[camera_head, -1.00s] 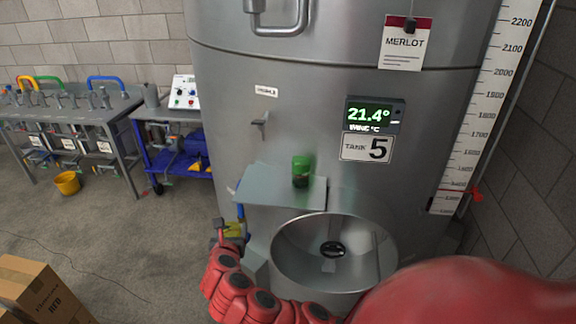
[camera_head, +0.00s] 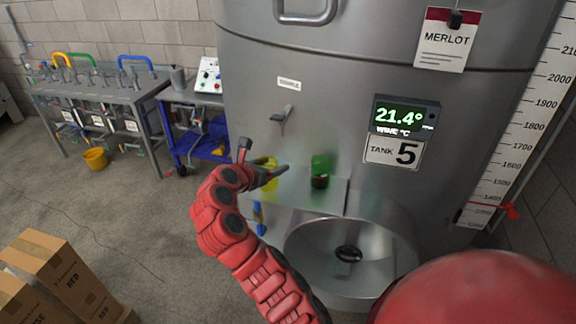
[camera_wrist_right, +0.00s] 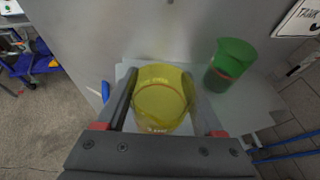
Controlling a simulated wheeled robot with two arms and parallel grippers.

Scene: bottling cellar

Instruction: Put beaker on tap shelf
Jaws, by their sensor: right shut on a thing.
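My right gripper (camera_head: 262,167) is shut on a see-through yellow beaker (camera_head: 270,180). In the wrist view the yellow beaker (camera_wrist_right: 162,100) stands between both fingers, seen from above. It is at the left part of the tap shelf (camera_head: 312,199), a flat grey plate on the front of the tank. I cannot tell whether its base touches the shelf. A green beaker (camera_head: 320,172) stands upright on the shelf to the right, apart from the yellow one; it also shows in the wrist view (camera_wrist_right: 229,65). My left gripper is not in view.
A small tap (camera_head: 281,117) sticks out of the steel tank (camera_head: 330,75) above the shelf. Cardboard boxes (camera_head: 65,280) stand at lower left. A blue trolley (camera_head: 205,145) and a bench (camera_head: 95,92) stand behind left.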

